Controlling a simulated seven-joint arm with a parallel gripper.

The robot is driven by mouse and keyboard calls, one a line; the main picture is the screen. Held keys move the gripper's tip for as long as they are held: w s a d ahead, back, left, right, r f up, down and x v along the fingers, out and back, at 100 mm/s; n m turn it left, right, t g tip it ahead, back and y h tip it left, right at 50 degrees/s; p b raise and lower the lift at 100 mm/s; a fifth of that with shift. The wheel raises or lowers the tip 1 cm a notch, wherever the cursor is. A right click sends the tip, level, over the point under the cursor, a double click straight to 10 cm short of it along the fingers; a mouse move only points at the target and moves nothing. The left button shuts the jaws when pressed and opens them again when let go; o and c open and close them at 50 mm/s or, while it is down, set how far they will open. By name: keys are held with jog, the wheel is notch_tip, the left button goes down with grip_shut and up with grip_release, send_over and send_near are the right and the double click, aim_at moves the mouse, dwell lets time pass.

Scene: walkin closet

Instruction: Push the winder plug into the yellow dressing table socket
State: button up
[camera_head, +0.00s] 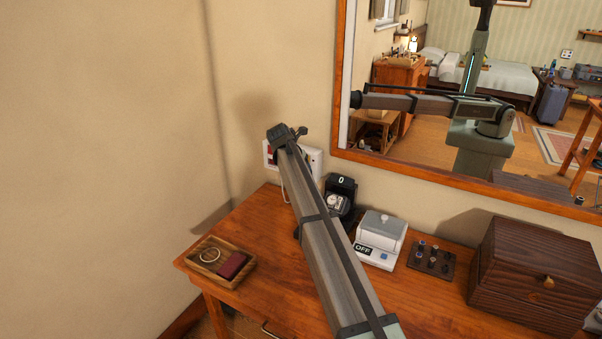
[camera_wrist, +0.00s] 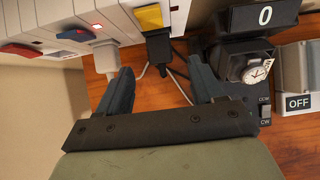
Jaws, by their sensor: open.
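The socket strip (camera_wrist: 75,25) is white, on the wall, with red, blue and yellow (camera_wrist: 149,17) coloured tabs. A black plug (camera_wrist: 158,48), seemingly the winder plug, is at the yellow socket with a dark cable below it; I cannot tell how deep it sits. A white plug (camera_wrist: 105,58) is beside it at the blue-marked place. My gripper (camera_wrist: 160,82) is open and empty, its fingers spread on either side below the black plug. In the head view my gripper (camera_head: 287,134) is in front of the strip (camera_head: 313,160). The winder (camera_head: 340,198) holds a watch and shows "0".
A white box (camera_head: 382,238) labelled OFF, a dark tray of small items (camera_head: 431,260) and a brown wooden chest (camera_head: 535,275) stand on the table (camera_head: 265,245). A wooden tray (camera_head: 220,262) lies at the left. A mirror (camera_head: 345,85) hangs behind. Cables run below the strip.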

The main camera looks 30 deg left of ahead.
jog(key=v, duration=0.8)
jog(key=shift+s+r, duration=0.25)
jog(key=shift+r, duration=0.1)
